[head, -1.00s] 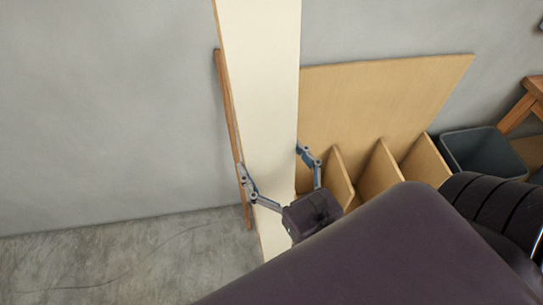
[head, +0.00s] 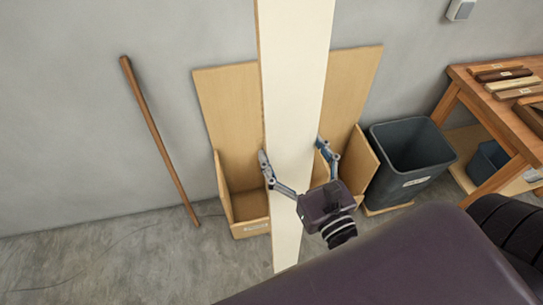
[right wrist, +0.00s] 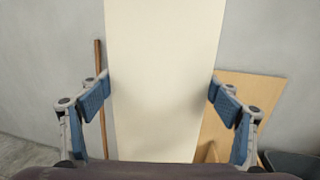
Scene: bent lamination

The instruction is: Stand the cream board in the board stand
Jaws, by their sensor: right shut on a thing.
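The cream board (head: 296,80) is long and nearly upright in the head view, leaning slightly, with its top out of frame. My right gripper (head: 298,166) is shut on its two side edges, low on the board. The right wrist view also shows the board (right wrist: 163,70) between the blue finger pads (right wrist: 160,92). The plywood board stand (head: 226,110) is against the wall behind the board, which hides its middle. Its left compartment shows empty. The board's lower end appears in front of the stand; whether it touches the floor I cannot tell. My left gripper is not in view.
A wooden pole (head: 158,140) leans on the wall at left. A dark grey bin (head: 408,160) stands just right of the stand. A wooden bench (head: 480,110) with wood pieces is at far right.

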